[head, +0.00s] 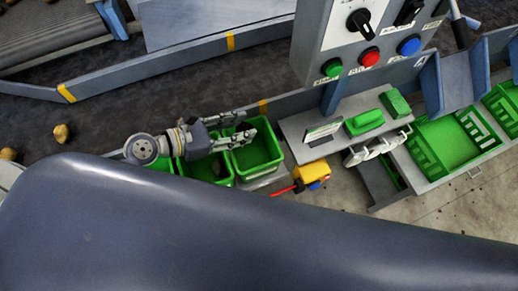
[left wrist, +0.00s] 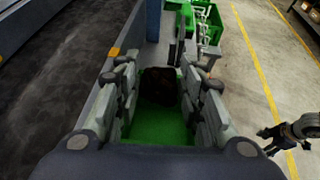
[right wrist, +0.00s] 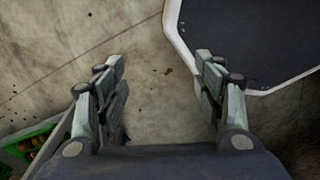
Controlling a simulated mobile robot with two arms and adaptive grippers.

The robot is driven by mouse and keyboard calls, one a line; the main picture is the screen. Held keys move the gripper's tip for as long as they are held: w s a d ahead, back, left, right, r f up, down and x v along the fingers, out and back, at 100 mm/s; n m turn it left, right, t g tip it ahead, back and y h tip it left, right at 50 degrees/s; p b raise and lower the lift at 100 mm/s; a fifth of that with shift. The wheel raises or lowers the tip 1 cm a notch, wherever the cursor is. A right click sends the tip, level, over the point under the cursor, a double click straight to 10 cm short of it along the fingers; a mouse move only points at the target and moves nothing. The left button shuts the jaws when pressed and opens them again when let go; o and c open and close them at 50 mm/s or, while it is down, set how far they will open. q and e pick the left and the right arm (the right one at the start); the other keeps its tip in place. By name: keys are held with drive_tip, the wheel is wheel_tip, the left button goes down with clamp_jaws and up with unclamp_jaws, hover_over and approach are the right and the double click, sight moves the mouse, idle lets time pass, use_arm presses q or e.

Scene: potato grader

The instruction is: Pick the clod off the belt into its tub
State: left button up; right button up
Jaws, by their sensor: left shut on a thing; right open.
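A dark brown clod (left wrist: 160,85) sits between the fingers of my left gripper (left wrist: 160,78) in the left wrist view. The gripper is shut on it. A green tub (left wrist: 160,132) lies below the fingers and the clod. In the head view my left gripper (head: 242,128) reaches from the left over the rightmost of a row of green tubs (head: 262,152); the clod cannot be made out there. The dark belt (head: 190,88) runs behind the tubs. My right gripper (right wrist: 160,75) is open and empty above a concrete floor in the right wrist view.
Potatoes (head: 62,132) lie on the belt at left. A control panel (head: 355,45) with coloured buttons stands right of the tubs, above a grey shelf (head: 300,128). A yellow thing (head: 313,174) with a red handle is beside the tubs. A green crate (head: 455,140) is at right.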

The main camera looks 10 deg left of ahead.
use_arm(q)
drive_tip(key=shift+f, duration=0.4)
wheel_tip(320, 180, down, 5)
drive_tip(key=b, duration=0.5)
drive_tip(key=shift+a+f, duration=0.1)
use_arm(e)
drive_tip(key=f, duration=0.2)
drive_tip(key=a+f, duration=0.1)
drive_tip(key=f, duration=0.2)
drive_tip(key=shift+w+f, duration=0.1)
drive_tip(key=shift+f, duration=0.05)
use_arm(q)
drive_tip(key=o, duration=1.1)
drive_tip(key=shift+o, duration=0.2)
